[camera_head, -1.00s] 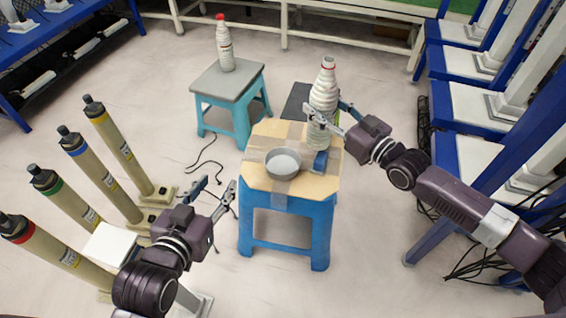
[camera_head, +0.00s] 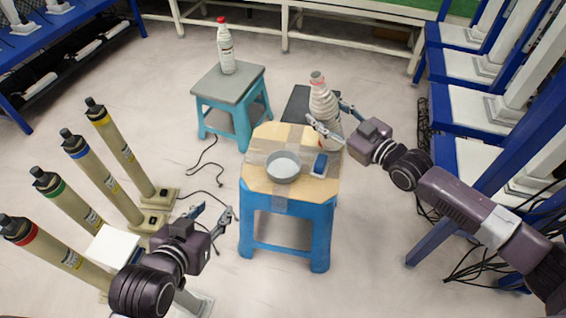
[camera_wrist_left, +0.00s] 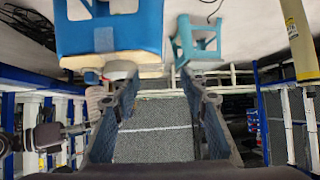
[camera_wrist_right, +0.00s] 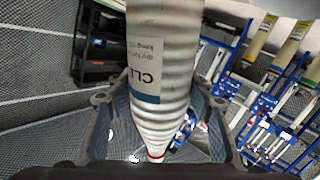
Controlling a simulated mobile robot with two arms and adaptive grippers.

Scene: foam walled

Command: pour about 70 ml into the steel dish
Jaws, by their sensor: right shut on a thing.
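The steel dish (camera_head: 284,166) sits on the wooden top of the blue stool (camera_head: 262,140). I cannot tell whether it holds liquid. My right gripper (camera_head: 325,125) is shut around the body of a white ribbed bottle (camera_head: 323,100), behind and right of the dish. The bottle tilts slightly, its red-ringed top leaning left; no stream shows. In the right wrist view the bottle (camera_wrist_right: 160,75) lies between the fingers, its label partly visible and its neck toward the bottom edge. My left gripper (camera_head: 215,215) is open and empty, left of the stool; its spread fingers also show in the left wrist view (camera_wrist_left: 160,95).
A small blue object (camera_head: 320,163) lies right of the dish on the stool. Another white bottle with a red cap (camera_head: 225,48) stands on a grey-topped teal stool (camera_head: 230,80) behind. Several tan cylinders (camera_head: 120,150) stand at left. Blue-framed racks (camera_head: 480,100) line the right.

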